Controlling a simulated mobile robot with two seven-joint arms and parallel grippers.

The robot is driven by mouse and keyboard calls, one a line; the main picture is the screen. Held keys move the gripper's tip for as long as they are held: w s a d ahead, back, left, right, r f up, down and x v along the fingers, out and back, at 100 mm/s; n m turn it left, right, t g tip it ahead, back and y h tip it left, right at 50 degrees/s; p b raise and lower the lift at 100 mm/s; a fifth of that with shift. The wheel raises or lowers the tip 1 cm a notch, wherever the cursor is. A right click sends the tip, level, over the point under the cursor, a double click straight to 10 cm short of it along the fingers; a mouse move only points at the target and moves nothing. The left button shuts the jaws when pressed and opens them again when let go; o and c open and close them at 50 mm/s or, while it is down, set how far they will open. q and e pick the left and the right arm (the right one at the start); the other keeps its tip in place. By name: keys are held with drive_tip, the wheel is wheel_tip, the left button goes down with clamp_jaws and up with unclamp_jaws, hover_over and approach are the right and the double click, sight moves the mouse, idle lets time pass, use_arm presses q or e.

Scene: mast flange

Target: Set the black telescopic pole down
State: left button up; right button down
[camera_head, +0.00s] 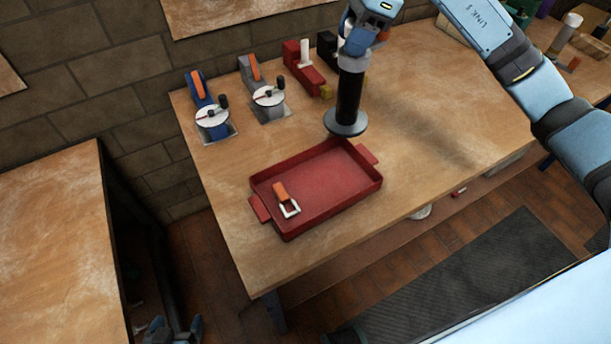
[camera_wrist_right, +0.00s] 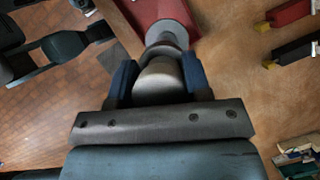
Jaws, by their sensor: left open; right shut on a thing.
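The black telescopic pole (camera_head: 349,95) is upright, with a grey collar at its top and a round grey flange at its foot. My right gripper (camera_head: 361,38) is shut on the pole near its top. In the right wrist view, the pole (camera_wrist_right: 160,77) shows end-on between the blue fingers (camera_wrist_right: 158,85), with its round foot beyond. In the head view the foot overlaps the back rim of the red tray; I cannot tell whether it touches the table. My left gripper (camera_head: 172,331) is open and empty, low at the left, away from the pole.
The red tray (camera_head: 325,175) lies on the wooden table (camera_head: 430,120) and holds an orange-handled part with a pale square loop (camera_head: 289,209). Blue, grey, red and black clamp-like devices stand along the back. Table right of the pole is clear. Another wooden surface (camera_head: 60,230) is at left.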

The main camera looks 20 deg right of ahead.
sight(342, 120)
drive_tip(key=shift+a+f, duration=0.1)
drive_tip(key=shift+a, duration=0.05)
wheel_tip(342, 120, down, 14)
drive_tip(key=shift+s+f+p, duration=0.15)
drive_tip(key=shift+f+p, duration=0.05)
drive_tip(key=shift+p, duration=0.45)
drive_tip(key=shift+f, duration=2.8)
drive_tip(key=c, duration=0.6)
unclamp_jaws()
drive_tip(key=shift+o, duration=0.2)
drive_tip(key=w+v, duration=0.1)
drive_tip(key=v, duration=1.1)
drive_tip(key=shift+s+b, duration=0.4)
drive_tip(key=shift+s, duration=0.05)
